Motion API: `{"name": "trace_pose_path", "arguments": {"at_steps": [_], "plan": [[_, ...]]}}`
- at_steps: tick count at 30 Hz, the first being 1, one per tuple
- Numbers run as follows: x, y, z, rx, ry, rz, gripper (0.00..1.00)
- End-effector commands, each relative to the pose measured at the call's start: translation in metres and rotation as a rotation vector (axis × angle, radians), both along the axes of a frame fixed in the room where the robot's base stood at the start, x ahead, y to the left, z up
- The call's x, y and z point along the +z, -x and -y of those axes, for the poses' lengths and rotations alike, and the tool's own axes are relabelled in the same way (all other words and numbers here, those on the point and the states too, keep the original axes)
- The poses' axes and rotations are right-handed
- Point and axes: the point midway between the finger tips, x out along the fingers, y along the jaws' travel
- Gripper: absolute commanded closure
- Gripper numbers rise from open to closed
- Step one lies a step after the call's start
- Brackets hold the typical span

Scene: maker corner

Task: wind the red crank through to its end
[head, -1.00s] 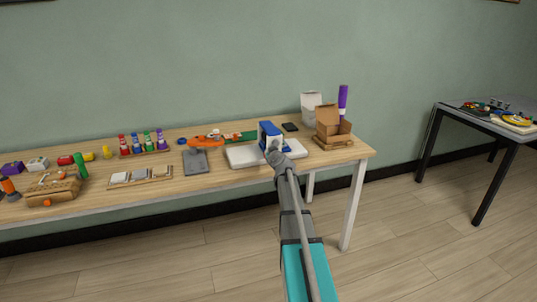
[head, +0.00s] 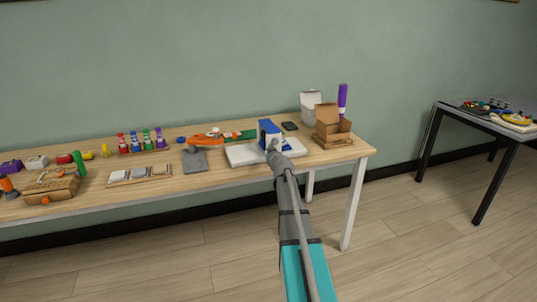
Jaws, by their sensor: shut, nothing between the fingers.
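A blue block-like device (head: 265,127) stands upright on a white board (head: 243,154) toward the right end of the wooden table. My gripper (head: 272,146) is at the near face of the blue device, shut, with nothing seen between its fingers. I cannot tell whether it touches the device. No red crank can be made out; my gripper and arm cover part of the device's front.
Left of the board lie a grey plate (head: 195,160) and an orange tool (head: 207,138). An open cardboard box (head: 328,125) with a purple marker (head: 342,98) stands right, near a black phone-like item (head: 290,126). Several coloured bottles (head: 135,143) stand further left.

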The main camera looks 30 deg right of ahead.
Motion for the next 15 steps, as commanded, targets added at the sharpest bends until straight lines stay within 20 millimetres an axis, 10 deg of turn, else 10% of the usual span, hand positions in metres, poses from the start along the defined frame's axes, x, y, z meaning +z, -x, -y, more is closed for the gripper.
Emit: {"name": "trace_pose_path", "arguments": {"at_steps": [15], "plan": [[0.024,0.0,-0.005,0.003,0.0,-0.002,1.0]]}}
